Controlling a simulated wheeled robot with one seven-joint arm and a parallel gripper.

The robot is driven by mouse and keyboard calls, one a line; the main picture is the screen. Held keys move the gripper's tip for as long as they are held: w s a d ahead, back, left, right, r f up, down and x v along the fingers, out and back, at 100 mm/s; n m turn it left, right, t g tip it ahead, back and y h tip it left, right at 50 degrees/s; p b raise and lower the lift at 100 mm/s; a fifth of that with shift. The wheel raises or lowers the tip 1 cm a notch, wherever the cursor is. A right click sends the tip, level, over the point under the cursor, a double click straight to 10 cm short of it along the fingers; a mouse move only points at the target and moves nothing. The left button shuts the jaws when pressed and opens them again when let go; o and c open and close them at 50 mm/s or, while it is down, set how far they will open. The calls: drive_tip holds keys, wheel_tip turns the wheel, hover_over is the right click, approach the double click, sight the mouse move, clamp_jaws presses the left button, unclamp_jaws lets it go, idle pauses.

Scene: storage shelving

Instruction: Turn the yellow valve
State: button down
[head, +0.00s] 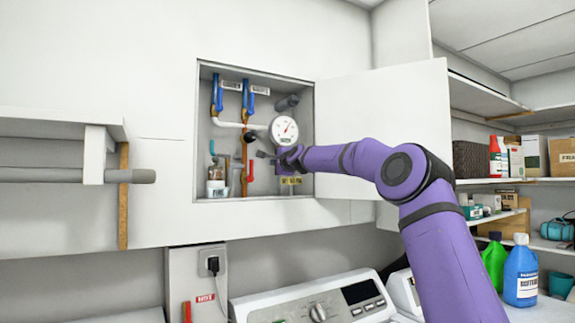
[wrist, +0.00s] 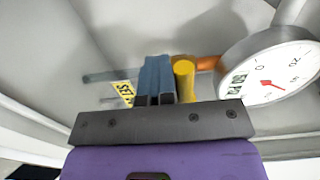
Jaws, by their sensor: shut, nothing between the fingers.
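The yellow valve's handle (wrist: 184,82) shows in the wrist view as an upright yellow bar with a rounded end, close to an orange pipe. My gripper (wrist: 157,62) is shut and empty. Its blue-grey fingers are just left of the yellow handle; I cannot tell whether they touch it. In the head view my gripper (head: 264,155) is inside the open wall cabinet (head: 205,130), below the round gauge (head: 284,129). I cannot make out the yellow handle there.
Blue-handled valves (head: 217,95) and a white pipe (head: 229,123) fill the cabinet's left side. A yellow label (head: 291,180) is below my gripper. The open cabinet door (head: 385,105) is at right, behind my arm.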

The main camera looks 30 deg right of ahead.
drive_tip(key=s, duration=1)
drive_tip(key=shift+f, duration=0.25)
idle(0.7)
